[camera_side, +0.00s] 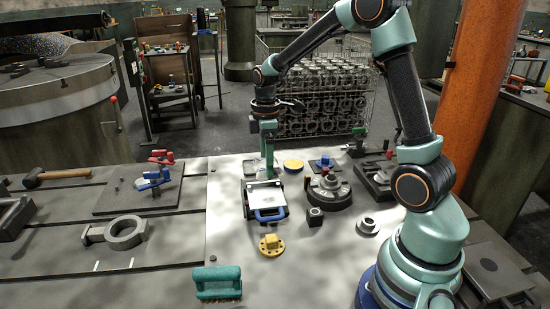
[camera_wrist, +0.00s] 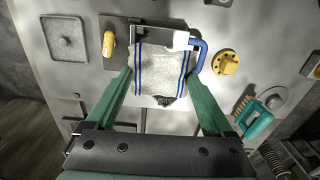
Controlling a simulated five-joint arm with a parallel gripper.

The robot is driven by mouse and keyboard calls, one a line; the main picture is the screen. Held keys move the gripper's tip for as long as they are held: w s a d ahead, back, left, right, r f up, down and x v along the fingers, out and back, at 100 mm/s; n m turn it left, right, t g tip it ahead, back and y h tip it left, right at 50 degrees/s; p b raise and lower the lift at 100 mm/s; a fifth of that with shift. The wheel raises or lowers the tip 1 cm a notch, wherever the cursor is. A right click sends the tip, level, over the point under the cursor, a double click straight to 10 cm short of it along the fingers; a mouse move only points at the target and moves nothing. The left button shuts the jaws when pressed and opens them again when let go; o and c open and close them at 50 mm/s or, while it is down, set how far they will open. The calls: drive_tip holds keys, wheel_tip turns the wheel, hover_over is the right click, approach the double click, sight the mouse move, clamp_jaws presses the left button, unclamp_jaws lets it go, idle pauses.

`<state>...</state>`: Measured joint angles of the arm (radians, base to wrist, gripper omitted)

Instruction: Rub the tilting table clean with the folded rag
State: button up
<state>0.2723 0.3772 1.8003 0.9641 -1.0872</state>
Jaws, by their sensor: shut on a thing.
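The folded rag (camera_wrist: 160,68) is white with blue stripes and sits between my gripper's two green fingers in the wrist view. My gripper (camera_wrist: 159,76) is shut on it. In the side view my gripper (camera_side: 268,174) points straight down over the tilting table (camera_side: 246,204), and the rag (camera_side: 264,195) shows as a pale patch over its top. The tilting table has a blue handle (camera_side: 268,216) on its near side; the handle also shows in the wrist view (camera_wrist: 199,56). The rag hides most of the table's top. I cannot tell how firmly it touches.
A yellow flange (camera_side: 271,245) stands in front of the tilting table, and a teal brush (camera_side: 217,282) lies at the front edge. A dark round casting (camera_side: 329,192) and a small black block (camera_side: 315,216) stand to the right. The bench between flange and brush is clear.

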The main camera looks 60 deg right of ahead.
idle(0.3)
drive_tip(key=shift+s+a+f, duration=0.55)
drive_tip(key=shift+s+a, duration=0.2)
drive_tip(key=shift+f, duration=3.4)
drive_tip(key=shift+s+a, duration=0.25)
drive_tip(key=shift+w+d, duration=0.6)
drive_tip(key=shift+r, duration=0.1)
drive_tip(key=shift+f, duration=0.2)
